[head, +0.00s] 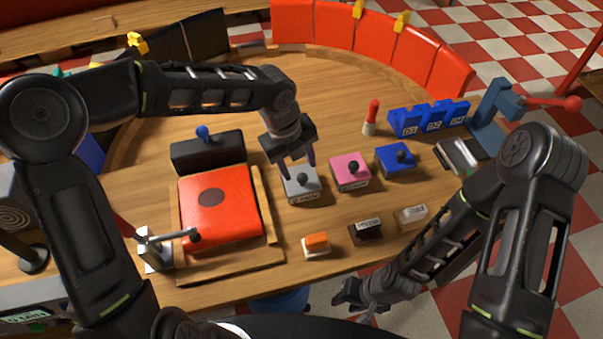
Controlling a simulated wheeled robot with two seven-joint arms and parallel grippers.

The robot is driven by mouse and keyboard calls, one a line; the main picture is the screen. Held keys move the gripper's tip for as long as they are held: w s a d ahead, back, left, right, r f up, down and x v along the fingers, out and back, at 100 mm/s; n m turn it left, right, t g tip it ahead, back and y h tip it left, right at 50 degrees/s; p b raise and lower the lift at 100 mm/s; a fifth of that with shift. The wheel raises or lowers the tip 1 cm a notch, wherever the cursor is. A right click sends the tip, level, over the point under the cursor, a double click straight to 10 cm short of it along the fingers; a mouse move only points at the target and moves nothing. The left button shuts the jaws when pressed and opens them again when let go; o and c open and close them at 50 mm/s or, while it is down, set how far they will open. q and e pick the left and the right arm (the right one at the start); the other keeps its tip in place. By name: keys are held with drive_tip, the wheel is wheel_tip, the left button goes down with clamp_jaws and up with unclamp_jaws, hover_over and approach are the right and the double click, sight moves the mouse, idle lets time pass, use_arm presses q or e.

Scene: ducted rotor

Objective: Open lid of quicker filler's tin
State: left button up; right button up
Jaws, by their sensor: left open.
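Three lidded tins with dark knobs stand in a row on the wooden table: a grey tin (303,189), a pink tin (351,177) and a blue tin (395,164). All three lids are on. The labels on their fronts are too small to read, so I cannot tell which is the quicker filler's. My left gripper (297,166) is open and points down over the grey tin, its fingertips around or just above the knob; contact cannot be told. My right gripper (352,294) is low, off the table's front edge, and its finger gap is unclear.
In front of the tins lie an orange-topped block (317,242), a dark block (366,230) and a pale block (411,217). A red-topped press or box (218,205) stands left. Blue numbered blocks (428,118) and a red-capped stick (371,118) are behind.

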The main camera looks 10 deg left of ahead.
sight(302, 176)
use_arm(q)
drive_tip(key=f+b, duration=0.2)
drive_tip(key=f, duration=0.1)
drive_tip(key=f+b, duration=0.1)
drive_tip(key=f, duration=0.1)
drive_tip(key=shift+w+d, duration=0.3)
drive_tip(key=shift+d, duration=0.1)
clamp_jaws()
idle(1.0)
